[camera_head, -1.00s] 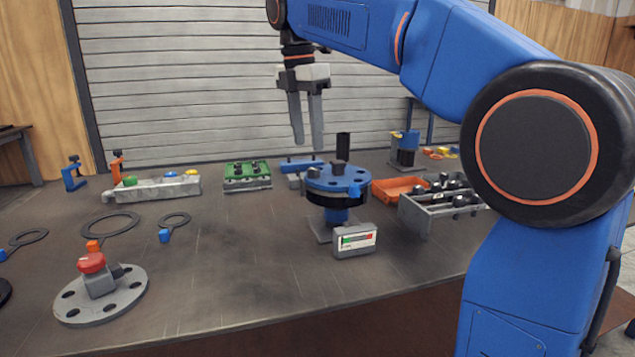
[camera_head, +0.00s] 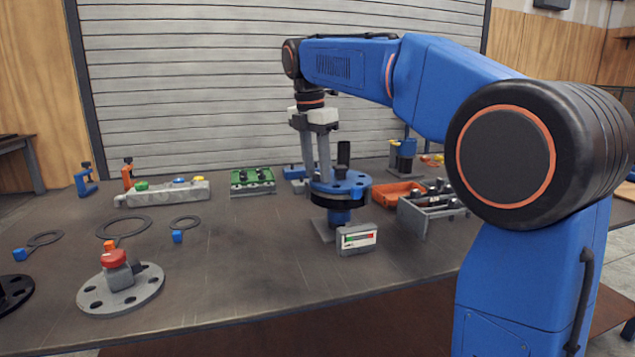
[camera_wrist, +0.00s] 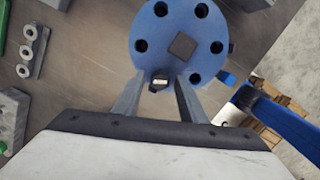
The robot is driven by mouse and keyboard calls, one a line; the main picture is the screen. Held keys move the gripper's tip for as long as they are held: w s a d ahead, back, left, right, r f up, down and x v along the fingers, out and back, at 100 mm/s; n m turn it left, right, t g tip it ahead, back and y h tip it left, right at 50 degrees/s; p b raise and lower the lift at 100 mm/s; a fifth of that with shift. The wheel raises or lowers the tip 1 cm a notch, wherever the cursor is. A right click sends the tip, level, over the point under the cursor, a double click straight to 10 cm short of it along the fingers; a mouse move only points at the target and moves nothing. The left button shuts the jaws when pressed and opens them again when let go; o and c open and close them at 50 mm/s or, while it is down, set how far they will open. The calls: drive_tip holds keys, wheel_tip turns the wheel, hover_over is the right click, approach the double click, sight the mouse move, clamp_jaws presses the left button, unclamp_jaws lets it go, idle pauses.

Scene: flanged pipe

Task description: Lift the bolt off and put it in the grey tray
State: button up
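A blue round flange (camera_head: 352,186) with several bolt holes stands on a pedestal. In the wrist view the flange (camera_wrist: 180,22) shows from above, with one bolt (camera_wrist: 158,84) at its near edge. My gripper (camera_head: 318,178) points down at the left part of the flange, its fingers apart. In the wrist view my gripper's fingertips (camera_wrist: 159,78) stand on either side of the bolt, with gaps visible. In the head view the bolt is hidden or too small to make out by the fingers. The grey tray (camera_head: 412,221) is right of the flange and holds several dark parts.
A dark upright post (camera_head: 343,152) rises by the flange, close to my fingers. A small gauge box (camera_head: 357,239) stands in front. An orange tray (camera_head: 385,194) lies behind the grey one. A green rack (camera_head: 252,181) is to the left.

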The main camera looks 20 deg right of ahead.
clamp_jaws()
wheel_tip(320, 180, up, 10)
idle(0.6)
drive_tip(key=shift+r, duration=0.15)
wheel_tip(320, 180, up, 5)
hover_over(317, 173)
drive_tip(key=shift+s+f, duration=0.1)
drive_tip(key=shift+f, duration=0.1)
idle(0.6)
